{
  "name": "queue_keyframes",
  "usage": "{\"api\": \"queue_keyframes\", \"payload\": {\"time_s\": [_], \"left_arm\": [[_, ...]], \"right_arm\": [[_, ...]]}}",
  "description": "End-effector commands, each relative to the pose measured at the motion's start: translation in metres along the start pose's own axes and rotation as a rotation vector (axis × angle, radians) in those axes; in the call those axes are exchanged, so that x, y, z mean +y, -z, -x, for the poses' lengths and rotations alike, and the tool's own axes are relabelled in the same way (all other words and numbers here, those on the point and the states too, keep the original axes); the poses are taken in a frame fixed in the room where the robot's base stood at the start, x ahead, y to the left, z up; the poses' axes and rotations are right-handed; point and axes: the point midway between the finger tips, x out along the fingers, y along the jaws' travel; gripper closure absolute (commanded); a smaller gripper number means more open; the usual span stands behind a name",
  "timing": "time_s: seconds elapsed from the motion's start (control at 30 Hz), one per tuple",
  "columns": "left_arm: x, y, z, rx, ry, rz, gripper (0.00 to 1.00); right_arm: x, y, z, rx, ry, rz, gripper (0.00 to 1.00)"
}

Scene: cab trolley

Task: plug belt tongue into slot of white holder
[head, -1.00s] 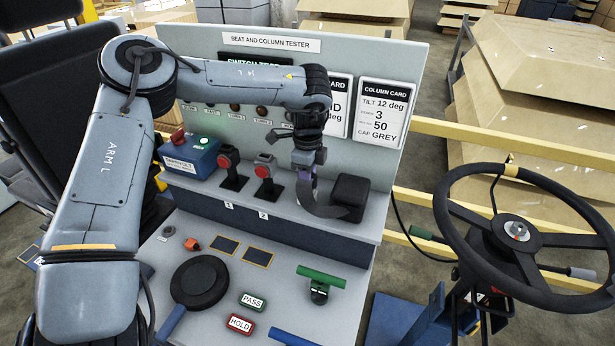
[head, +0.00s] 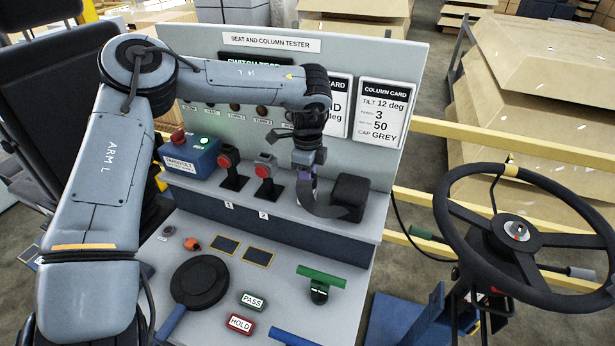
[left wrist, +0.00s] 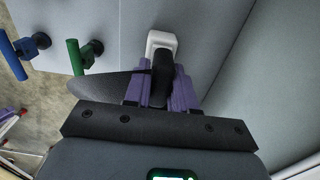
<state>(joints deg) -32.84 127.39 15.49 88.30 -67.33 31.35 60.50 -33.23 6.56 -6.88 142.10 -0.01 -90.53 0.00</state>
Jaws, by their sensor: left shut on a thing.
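My left gripper (head: 304,190) is low over the tester's shelf, between the red-buttoned switches and a black block. In the left wrist view its purple fingers (left wrist: 158,92) are shut on the dark belt tongue (left wrist: 162,68). The tongue's front end is at the white holder (left wrist: 160,42); I cannot tell whether it touches the holder or sits in the slot, which is hidden. The dark grey belt strap (head: 325,208) curves from the gripper to the black block (head: 350,196). It also shows left of the fingers in the wrist view (left wrist: 103,86). My right gripper is not in view.
Two red-buttoned switches (head: 264,172) and a blue box (head: 190,158) stand left of the gripper. The tester's back panel (head: 345,62) rises close behind. A green bar handle (head: 321,276) and a black round pad (head: 199,282) are on the lower panel. A steering wheel (head: 517,232) stands at right.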

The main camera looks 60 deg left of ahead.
Motion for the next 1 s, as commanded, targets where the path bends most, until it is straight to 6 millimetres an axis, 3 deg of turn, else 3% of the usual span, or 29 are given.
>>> {"api": "queue_keyframes", "payload": {"time_s": [1.0], "left_arm": [[0.000,0.000,-0.011,0.000,0.000,0.000,1.00]], "right_arm": [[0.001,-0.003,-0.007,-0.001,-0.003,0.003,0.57]]}}
